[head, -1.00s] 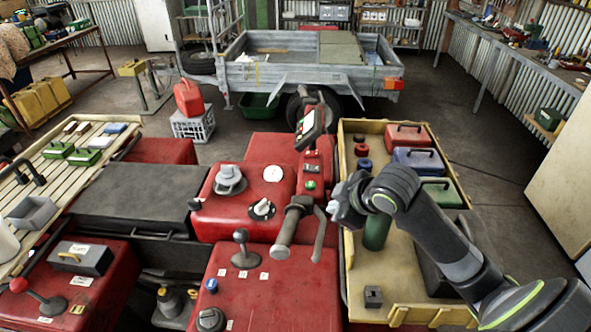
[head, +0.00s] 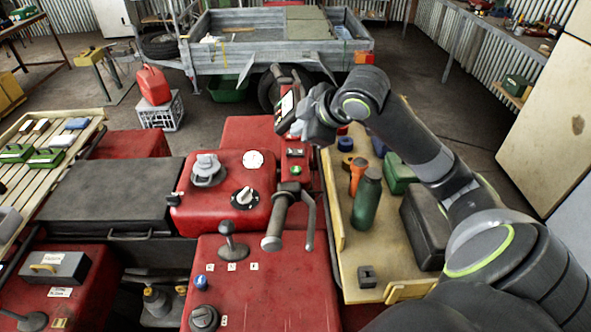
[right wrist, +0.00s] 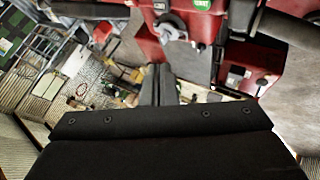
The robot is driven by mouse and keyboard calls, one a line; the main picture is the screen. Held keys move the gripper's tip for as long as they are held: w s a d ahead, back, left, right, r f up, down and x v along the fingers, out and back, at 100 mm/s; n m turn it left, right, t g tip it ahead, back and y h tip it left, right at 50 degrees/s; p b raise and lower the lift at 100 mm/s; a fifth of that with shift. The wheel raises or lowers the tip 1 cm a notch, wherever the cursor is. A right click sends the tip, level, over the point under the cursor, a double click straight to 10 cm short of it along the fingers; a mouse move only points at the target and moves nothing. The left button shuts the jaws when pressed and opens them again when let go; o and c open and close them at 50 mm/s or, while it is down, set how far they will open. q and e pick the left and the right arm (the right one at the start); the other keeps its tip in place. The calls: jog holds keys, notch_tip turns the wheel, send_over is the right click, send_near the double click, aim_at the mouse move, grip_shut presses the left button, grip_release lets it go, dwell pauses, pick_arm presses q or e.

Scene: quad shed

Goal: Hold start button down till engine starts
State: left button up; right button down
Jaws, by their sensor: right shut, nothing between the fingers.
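The green start button (head: 296,170) sits on the red control column of the quad, below a small dark switch panel (head: 295,153). In the right wrist view a green button or label (right wrist: 202,5) shows at the top edge, partly cut off. My right gripper (head: 306,126) is above and a little right of the button in the head view, close to the tilted display (head: 286,108). Its fingers (right wrist: 160,82) are shut and empty in the right wrist view, apart from the green spot. Contact with the display cannot be told. My left gripper is not in view.
The dark handlebar grip and lever (head: 275,228) stand just in front of the button. A yellow tray (head: 372,272) with a green bottle (head: 367,198) lies at right.

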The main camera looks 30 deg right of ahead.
jog(key=b, duration=0.7)
send_over(300, 171)
notch_tip(300, 171, down, 7)
jog(key=shift+a+f, duration=0.1)
jog(key=shift+f, duration=0.5)
jog(key=shift+f, duration=0.15)
dwell(1.1)
jog(key=shift+f, duration=0.3)
jog(key=shift+s+f+b, duration=0.1)
jog(key=shift+f+b, duration=0.3)
jog(key=shift+f, duration=0.1)
dwell(0.6)
jog(key=shift+r, duration=0.1)
dwell(1.7)
jog(key=shift+r+p, duration=0.8)
jog(key=shift+p, duration=0.3)
